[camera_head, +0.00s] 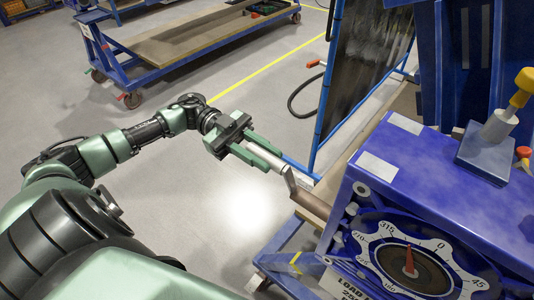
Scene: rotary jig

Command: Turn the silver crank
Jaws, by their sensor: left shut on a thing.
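The silver crank (291,184) sticks out from the left side of the blue rotary jig (440,185). Its flat arm joins a brownish shaft (311,203) that enters the jig's side. My left gripper (272,160) comes in from the left. A white dial (446,247) with angle numbers and a red pointer (409,262) faces front on the jig. My right gripper is not in view.
A yellow-handled lever (518,90) stands on top of the jig at the right. A blue-framed dark panel (365,70) stands behind the gripper. A blue flat cart (190,45) is at the back left. A black hose (298,100) is near the panel. Open grey floor lies between.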

